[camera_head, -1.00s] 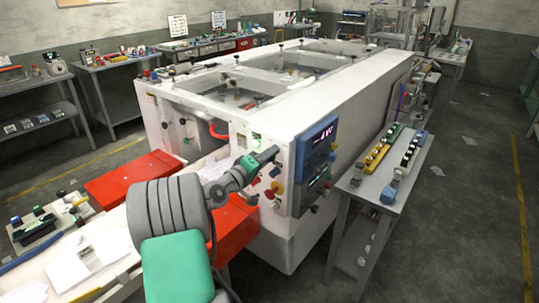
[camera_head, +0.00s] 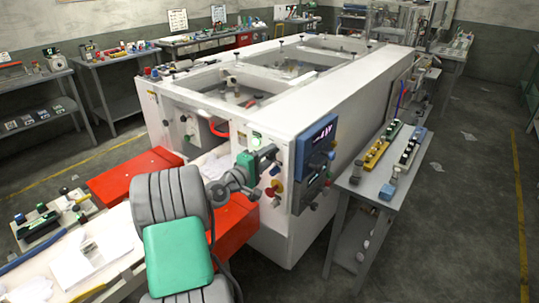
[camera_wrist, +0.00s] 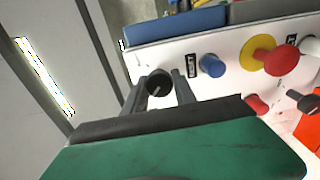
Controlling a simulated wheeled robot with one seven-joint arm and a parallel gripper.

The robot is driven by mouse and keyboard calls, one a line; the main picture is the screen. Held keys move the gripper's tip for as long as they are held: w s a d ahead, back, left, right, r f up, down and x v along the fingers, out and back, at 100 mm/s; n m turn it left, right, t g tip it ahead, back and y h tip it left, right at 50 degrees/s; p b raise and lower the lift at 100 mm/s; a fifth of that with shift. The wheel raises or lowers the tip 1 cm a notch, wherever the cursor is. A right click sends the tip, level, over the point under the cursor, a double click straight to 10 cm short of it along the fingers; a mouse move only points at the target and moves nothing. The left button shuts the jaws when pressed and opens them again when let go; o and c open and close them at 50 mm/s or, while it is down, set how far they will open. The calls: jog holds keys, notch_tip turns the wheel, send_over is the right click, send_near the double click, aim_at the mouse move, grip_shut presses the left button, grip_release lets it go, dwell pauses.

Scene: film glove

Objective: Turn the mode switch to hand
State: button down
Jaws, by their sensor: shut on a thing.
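A black rotary knob (camera_wrist: 158,84) with a white pointer line sits on the white control panel (camera_wrist: 225,58) in the wrist view. My gripper (camera_wrist: 160,92) has one finger on each side of this knob and is shut on it. The knob's label text is too small to read surely. In the head view my gripper (camera_head: 270,156) is at the upper part of the panel on the machine's near end, and it hides the knob there.
Beside the knob are a blue button (camera_wrist: 211,66), a red emergency button (camera_wrist: 284,61) on a yellow base, a small red button (camera_wrist: 256,104) and another black knob (camera_wrist: 303,101). A blue display unit (camera_head: 316,143) is at the right. A grey side table (camera_head: 376,190) stands further right.

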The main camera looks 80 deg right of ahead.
jog(key=shift+f, duration=0.1)
jog(key=c, duration=1.1)
grip_release()
jog(key=shift+o, duration=0.2)
jog(key=b+v, duration=0.2)
jog(key=v, duration=0.5)
jog(key=shift+a, duration=0.4)
jog(key=shift+w, duration=0.15)
